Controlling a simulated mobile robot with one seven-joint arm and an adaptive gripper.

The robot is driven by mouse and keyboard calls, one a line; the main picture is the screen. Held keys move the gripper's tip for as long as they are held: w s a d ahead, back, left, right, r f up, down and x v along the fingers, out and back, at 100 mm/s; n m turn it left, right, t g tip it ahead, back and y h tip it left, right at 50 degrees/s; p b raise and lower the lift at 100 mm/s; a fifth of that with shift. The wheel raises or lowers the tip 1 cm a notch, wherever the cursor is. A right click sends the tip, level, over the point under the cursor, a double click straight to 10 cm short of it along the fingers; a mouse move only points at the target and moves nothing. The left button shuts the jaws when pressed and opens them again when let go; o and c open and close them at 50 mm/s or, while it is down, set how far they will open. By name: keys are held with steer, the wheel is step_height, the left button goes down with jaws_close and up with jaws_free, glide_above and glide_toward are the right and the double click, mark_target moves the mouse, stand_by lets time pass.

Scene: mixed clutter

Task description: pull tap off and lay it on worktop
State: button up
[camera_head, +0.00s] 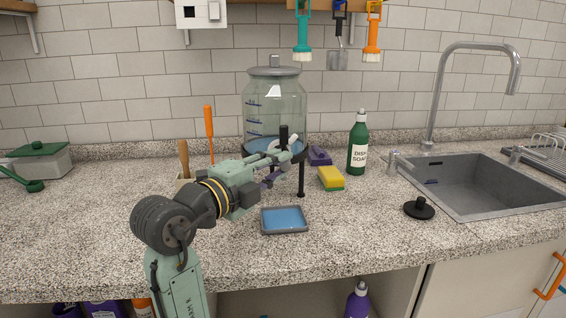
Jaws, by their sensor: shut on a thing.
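A large glass drinks dispenser (274,100) with a grey lid stands at the back of the worktop (110,235), on a dark stand with a black leg (301,180). My gripper (287,153) is in front of the dispenser's lower part, shut on the tap. The tap's black upright part (283,134) shows just above my fingers. The rest of the tap is mostly hidden by my gripper, so I cannot tell whether it is still joined to the dispenser.
A grey tray with a blue inside (284,220) lies in front of the dispenser. A yellow-green sponge (331,178), green soap bottle (358,143) and black sink plug (419,208) are to the right, near the sink (470,185). Worktop at the left front is clear.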

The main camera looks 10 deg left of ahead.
steer(key=shift+w+d+r, duration=0.15)
steer(key=shift+d+r, duration=0.1)
steer(key=shift+d, duration=0.1)
jaws_close()
steer(key=shift+s+d, duration=0.25)
steer(key=shift+s+d, duration=0.1)
steer(key=shift+s, duration=0.05)
steer(key=shift+s+d+f+b, duration=0.1)
steer(key=shift+s+d+b, duration=0.1)
steer(key=shift+s, duration=0.65)
steer(key=shift+s+d+f+b, duration=0.15)
steer(key=shift+s+b, duration=0.1)
steer(key=shift+s, duration=0.55)
steer(key=shift+s+d+r+b, duration=0.1)
steer(key=shift+s+d+b, duration=0.1)
steer(key=shift+s, duration=0.65)
steer(key=shift+a, duration=0.15)
